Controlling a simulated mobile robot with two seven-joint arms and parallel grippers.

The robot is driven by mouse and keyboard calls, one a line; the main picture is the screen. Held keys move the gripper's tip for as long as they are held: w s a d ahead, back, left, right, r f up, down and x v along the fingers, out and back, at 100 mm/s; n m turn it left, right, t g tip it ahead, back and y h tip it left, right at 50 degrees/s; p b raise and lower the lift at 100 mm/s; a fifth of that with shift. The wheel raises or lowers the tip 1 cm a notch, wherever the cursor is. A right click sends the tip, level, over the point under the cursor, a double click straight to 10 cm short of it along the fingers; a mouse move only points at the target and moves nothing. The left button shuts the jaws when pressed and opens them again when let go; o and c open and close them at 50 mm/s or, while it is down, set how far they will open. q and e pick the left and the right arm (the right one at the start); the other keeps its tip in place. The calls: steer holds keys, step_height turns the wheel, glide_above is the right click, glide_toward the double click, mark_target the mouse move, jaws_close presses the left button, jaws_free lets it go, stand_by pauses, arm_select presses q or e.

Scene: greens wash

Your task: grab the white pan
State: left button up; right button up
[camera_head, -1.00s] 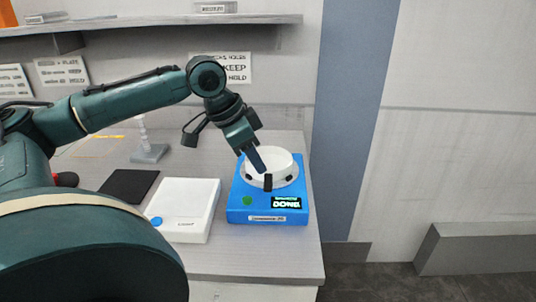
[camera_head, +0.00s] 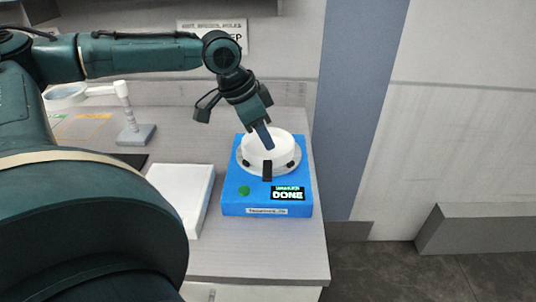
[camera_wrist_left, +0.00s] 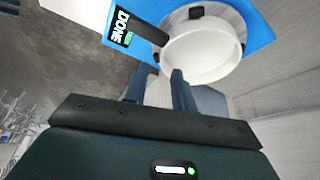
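The white pan (camera_head: 284,148) sits on the blue device (camera_head: 232,203), whose display reads DONE. Its short black handle (camera_head: 267,172) points toward the front. In the left wrist view the pan (camera_wrist_left: 205,58) is round and looks empty, and its handle (camera_wrist_left: 150,33) lies beside the display. My left gripper (camera_head: 262,136) is over the pan in the head view. In the left wrist view its two fingers (camera_wrist_left: 157,84) are apart with nothing between them, just short of the pan's near wall. I cannot tell whether a finger touches it. My right gripper is in neither view.
A white flat box (camera_head: 182,188) stands left of the blue device. Behind it are a grey stand with a white post (camera_head: 134,130) and a round-headed item (camera_head: 66,92). The counter ends just right of the device, and a wall stands behind.

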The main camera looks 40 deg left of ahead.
mark_target(280, 165)
arm_select(q)
steer(key=shift+b+x, duration=0.3)
steer(key=shift+x, duration=2.95)
steer(key=shift+w+a, duration=0.1)
steer(key=shift+a, duration=0.05)
